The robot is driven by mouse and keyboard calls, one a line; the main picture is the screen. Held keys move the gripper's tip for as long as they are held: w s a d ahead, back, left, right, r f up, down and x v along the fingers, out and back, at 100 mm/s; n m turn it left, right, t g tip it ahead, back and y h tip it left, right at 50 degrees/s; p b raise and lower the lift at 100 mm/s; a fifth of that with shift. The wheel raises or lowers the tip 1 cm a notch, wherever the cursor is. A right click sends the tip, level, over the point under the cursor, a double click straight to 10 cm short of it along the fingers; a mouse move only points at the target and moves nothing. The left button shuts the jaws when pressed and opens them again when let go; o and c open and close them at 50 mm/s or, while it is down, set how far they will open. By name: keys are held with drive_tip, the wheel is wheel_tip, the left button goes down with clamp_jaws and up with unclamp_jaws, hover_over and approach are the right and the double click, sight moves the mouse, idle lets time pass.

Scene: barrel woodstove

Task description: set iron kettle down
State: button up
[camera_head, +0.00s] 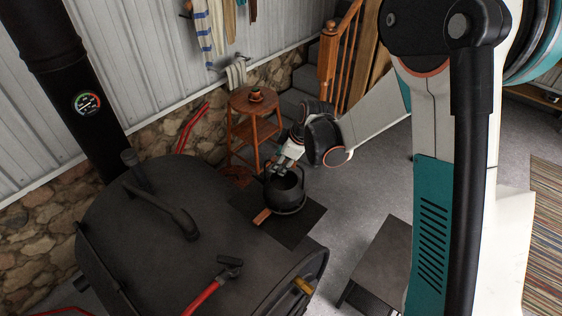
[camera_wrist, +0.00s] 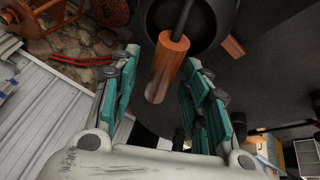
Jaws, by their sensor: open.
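The black iron kettle (camera_head: 287,192) stands upright on a dark square plate (camera_head: 296,233) beside the barrel stove (camera_head: 150,245). It appears to rest on the plate, though its base is partly hard to make out against the dark surface. In the wrist view the round kettle (camera_wrist: 218,28) is at the top, with a wooden grip (camera_wrist: 170,66) on a dark rod in front of it. My gripper (camera_head: 283,167) is open just above the kettle. In the wrist view its teal-padded fingers are on either side of the wooden grip, with gaps visible.
A small wooden piece (camera_head: 261,216) lies on the plate left of the kettle. A red-handled tool (camera_head: 205,297) lies on the stove top. A stovepipe (camera_head: 72,80) rises at left. A wooden stand (camera_head: 255,125) is behind the kettle. A low dark table (camera_head: 385,255) stands right.

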drive_tip(key=v, duration=1.1)
drive_tip(key=s+d+f+m+t+h+b, duration=0.1)
drive_tip(key=s+d+f+m+b, duration=0.2)
drive_tip(key=s+f+b, duration=0.5)
drive_tip(key=s+d+f+m+t+h+b, duration=0.1)
drive_tip(key=s+d+f+m+b, duration=0.3)
drive_tip(key=b, duration=1.1)
drive_tip(key=s+d+f+m+t+h+b, duration=0.1)
drive_tip(key=s+d+f+m+b, duration=0.2)
drive_tip(key=s+f+m+b, duration=0.4)
drive_tip(key=s+f+b, duration=0.4)
drive_tip(key=s+f, duration=0.1)
drive_tip(key=s, duration=0.1)
drive_tip(key=shift+d+f+t, duration=0.25)
drive_tip(key=shift+f+t, duration=0.05)
